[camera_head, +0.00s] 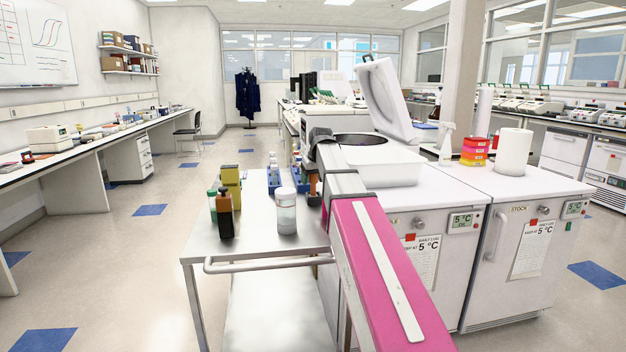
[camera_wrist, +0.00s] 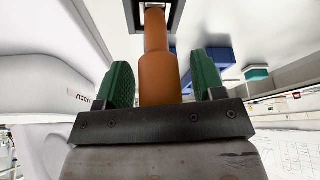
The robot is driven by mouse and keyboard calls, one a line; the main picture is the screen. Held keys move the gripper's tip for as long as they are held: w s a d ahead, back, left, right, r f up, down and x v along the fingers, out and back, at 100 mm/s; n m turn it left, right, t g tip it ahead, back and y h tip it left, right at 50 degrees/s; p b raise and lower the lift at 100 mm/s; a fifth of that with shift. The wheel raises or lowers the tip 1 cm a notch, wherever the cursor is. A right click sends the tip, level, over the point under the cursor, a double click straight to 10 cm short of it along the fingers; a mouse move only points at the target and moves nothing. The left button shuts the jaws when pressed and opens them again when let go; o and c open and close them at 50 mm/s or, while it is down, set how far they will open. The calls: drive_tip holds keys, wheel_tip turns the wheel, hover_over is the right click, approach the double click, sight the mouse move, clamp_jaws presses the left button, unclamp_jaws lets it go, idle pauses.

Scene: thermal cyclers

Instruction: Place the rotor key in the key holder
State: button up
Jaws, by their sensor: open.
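In the wrist view, an orange stepped handle (camera_wrist: 158,78), which looks like the rotor key, stands between the green finger pads of my gripper (camera_wrist: 165,82). My gripper is open, with a gap on each side of the handle. The handle's narrower far end meets a dark square frame (camera_wrist: 134,12) at the top edge, which looks like the key holder; I cannot tell how deep it sits.
A white centrifuge (camera_head: 390,168) with its lid (camera_head: 388,100) raised stands on the bench beside my arm. Floor at left is clear.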

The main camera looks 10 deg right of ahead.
drive_tip(key=v, duration=1.2)
drive_tip(key=shift+s+r, duration=0.1)
